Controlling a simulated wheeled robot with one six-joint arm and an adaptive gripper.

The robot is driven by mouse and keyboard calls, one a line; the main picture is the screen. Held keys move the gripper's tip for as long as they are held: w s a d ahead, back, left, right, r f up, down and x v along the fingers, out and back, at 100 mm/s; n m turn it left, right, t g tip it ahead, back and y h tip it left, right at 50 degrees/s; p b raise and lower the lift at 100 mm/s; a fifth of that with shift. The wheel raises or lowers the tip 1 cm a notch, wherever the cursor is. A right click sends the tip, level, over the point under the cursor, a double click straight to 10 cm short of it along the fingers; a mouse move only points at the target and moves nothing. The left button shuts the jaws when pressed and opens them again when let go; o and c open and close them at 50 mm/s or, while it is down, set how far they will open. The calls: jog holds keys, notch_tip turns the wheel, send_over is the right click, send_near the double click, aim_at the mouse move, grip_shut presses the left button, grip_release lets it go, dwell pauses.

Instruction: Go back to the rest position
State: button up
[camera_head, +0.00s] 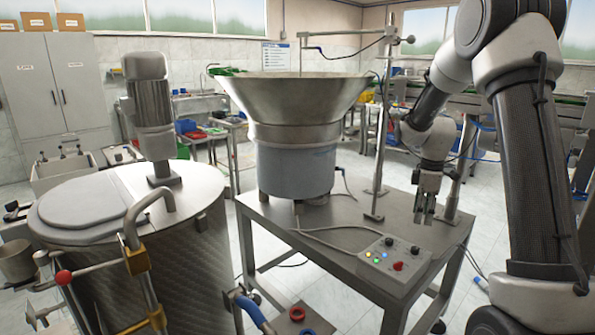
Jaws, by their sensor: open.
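My gripper (426,207) hangs from my arm at the right of the view, fingers pointing down. It is open, and I see nothing between its fingers. It is over or beside the right part of the metal table (312,233); the exact height above the tabletop is hard to tell. The large metal feeder bowl (293,103) stands on that table, to the left of my gripper and apart from it. The control box (392,259) with lit buttons and a red knob sits at the table's front, below and left of my gripper.
An upright stand (381,130) rises between the bowl and my gripper. A steel tank (185,230) with a motor (149,100) fills the left foreground. A conveyor frame (470,105) runs behind my arm. Grey cabinets (52,85) stand at the back left.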

jog(key=s+a+r+m+t, duration=0.1)
jog(key=s+r+m, duration=0.3)
jog(key=s, duration=0.6)
jog(key=s+a+r+m+t, duration=0.2)
jog(key=s+a+r+m, duration=0.1)
jog(key=s+r, duration=0.4)
jog(key=s+a+r+m+t, duration=0.1)
jog(key=s+a+r+m, duration=0.2)
jog(key=s, duration=1)
notch_tip(320, 180, up, 3)
jog(key=m, duration=0.3)
jog(key=shift+s+r, duration=0.2)
jog(key=shift+s, duration=0.15)
